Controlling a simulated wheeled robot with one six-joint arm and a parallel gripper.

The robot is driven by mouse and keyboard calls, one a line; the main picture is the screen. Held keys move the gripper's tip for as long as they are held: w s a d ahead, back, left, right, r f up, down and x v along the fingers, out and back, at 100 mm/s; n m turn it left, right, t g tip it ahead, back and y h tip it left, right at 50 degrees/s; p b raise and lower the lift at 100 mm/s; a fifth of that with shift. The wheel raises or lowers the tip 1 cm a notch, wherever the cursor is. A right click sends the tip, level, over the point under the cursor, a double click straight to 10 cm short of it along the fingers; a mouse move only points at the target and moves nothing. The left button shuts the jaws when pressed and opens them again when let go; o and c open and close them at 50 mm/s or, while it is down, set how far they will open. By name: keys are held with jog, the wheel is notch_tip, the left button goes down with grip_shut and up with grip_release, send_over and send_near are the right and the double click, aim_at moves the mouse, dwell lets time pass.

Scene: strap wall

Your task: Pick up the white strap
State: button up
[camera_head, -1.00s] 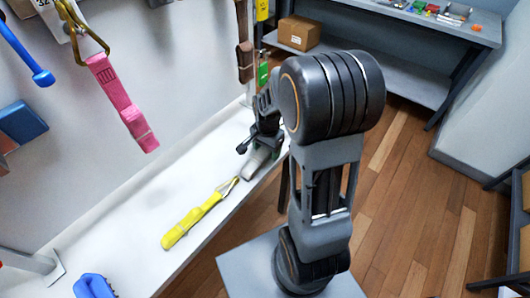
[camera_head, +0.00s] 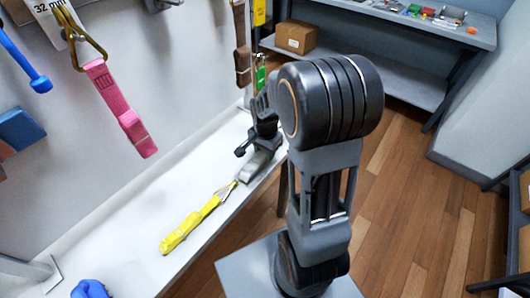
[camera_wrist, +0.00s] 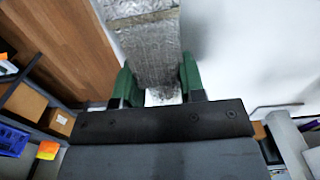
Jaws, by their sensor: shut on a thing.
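The white strap (camera_wrist: 145,50) looks like a greyish-white woven bundle in the wrist view and lies lengthwise between my green fingers. My gripper (camera_wrist: 157,88) is shut on it, with one finger against each side. In the head view, my dark gripper (camera_head: 262,140) is at the far end of the white shelf, behind my arm. A pale grey piece of the strap (camera_head: 256,165) shows below it, close to the shelf surface. I cannot tell whether the strap touches the shelf. The rest of it is hidden.
A yellow strap (camera_head: 198,217) lies on the white shelf (camera_head: 125,225). A pink strap (camera_head: 122,108) and a brown strap (camera_head: 242,45) hang at the wall. A blue thing (camera_head: 90,289) is at the lower left.

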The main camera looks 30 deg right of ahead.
jog(key=shift+r, duration=0.5)
jog(key=s+a+r+p, duration=0.1)
jog(key=s+a+r, duration=0.5)
jog(key=s+r, duration=0.5)
jog(key=shift+s+a+r, duration=0.2)
jog(key=shift+s+r, duration=0.15)
jog(key=shift+s, duration=0.4)
